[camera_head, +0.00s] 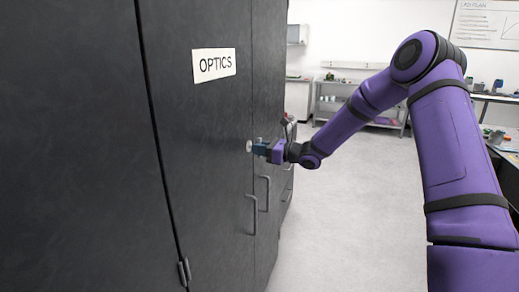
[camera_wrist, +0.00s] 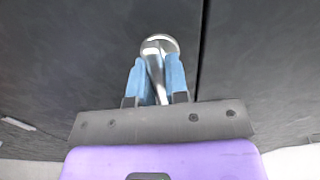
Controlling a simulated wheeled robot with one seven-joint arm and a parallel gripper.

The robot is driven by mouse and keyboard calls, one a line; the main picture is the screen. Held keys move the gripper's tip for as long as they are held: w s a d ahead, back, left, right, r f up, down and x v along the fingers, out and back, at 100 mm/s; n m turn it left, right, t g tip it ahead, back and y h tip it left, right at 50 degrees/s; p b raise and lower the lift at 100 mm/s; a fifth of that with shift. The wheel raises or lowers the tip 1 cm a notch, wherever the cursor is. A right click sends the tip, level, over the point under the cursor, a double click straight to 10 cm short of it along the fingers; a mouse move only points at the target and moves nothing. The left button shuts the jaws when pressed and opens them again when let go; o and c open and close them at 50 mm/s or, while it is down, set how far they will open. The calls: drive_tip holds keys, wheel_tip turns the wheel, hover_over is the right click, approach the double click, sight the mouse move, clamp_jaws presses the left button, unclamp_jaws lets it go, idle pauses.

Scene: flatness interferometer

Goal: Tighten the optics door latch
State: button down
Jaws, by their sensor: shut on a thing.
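The optics door (camera_head: 200,130) is a dark cabinet door with a white OPTICS label (camera_head: 214,65). The latch (camera_head: 249,146) is a small metal knob with a lever, near the door's right edge. In the wrist view the latch (camera_wrist: 157,46) shows a round silver base and a lever running down between the blue fingertips. My gripper (camera_head: 260,149) is shut on the latch lever; it also shows in the wrist view (camera_wrist: 157,82). The fingers hide the lever's sides.
Bar handles (camera_head: 253,214) stick out from the doors below the latch. A dark seam (camera_wrist: 200,45) runs right of the latch. A shelf rack (camera_head: 360,100) stands at the back, and a bench (camera_head: 505,150) is at the right. The floor (camera_head: 340,220) between is clear.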

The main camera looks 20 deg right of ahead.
drive_tip(key=c, duration=1.1)
unclamp_jaws()
drive_tip(key=shift+c, duration=0.2)
drive_tip(key=v, duration=1)
drive_tip(key=shift+s+d, duration=0.2)
drive_tip(key=shift+d, duration=0.1)
